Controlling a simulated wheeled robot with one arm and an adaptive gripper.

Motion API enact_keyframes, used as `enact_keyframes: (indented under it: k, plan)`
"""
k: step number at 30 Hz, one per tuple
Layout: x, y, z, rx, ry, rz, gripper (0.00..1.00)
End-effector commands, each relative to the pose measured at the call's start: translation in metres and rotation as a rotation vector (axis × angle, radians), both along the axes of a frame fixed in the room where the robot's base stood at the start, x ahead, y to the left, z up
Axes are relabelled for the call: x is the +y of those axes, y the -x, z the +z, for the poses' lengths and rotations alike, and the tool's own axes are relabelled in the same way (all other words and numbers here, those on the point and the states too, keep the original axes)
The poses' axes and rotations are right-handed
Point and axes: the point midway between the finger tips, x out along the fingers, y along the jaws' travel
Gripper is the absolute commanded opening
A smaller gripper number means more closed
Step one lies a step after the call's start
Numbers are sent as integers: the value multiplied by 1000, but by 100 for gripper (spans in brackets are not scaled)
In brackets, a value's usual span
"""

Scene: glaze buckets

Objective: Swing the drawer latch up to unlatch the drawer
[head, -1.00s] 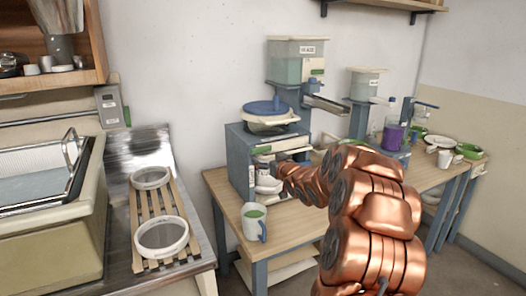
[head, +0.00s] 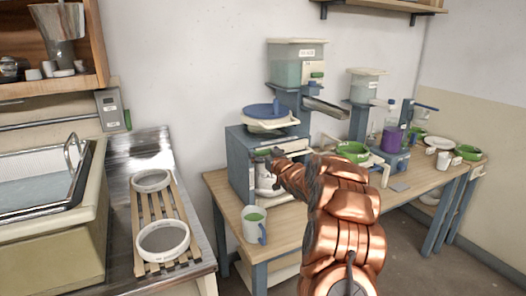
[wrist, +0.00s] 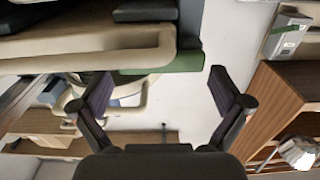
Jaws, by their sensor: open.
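The blue-grey cabinet (head: 238,160) stands on the wooden table, with a pale drawer front (head: 291,146) on its face. My gripper (head: 268,158) is at the left part of that face and covers some of it. In the wrist view my gripper (wrist: 160,76) is open, with nothing held between its fingers. A cream bar-like part (wrist: 110,42) and a green block (wrist: 187,60) lie just beyond the fingertips, the green block in line with the gap. I cannot tell for sure which part is the latch, or whether a finger touches it.
A blue-lidded tub (head: 268,112) sits on the cabinet. A green bowl (head: 352,151) and a purple bottle (head: 391,138) stand to the right. A slatted rack (head: 160,225) is on the left counter.

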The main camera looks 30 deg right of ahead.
Motion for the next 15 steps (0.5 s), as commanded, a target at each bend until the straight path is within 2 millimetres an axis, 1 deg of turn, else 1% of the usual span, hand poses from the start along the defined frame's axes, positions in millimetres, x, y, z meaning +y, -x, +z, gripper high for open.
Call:
enact_keyframes:
  k: [4,14,15]
  plan:
    - [0,-6,1,-1,0,1,100]
    - [0,-7,0,-1,-1,0,100]
    - [0,-7,0,-1,-1,0,96]
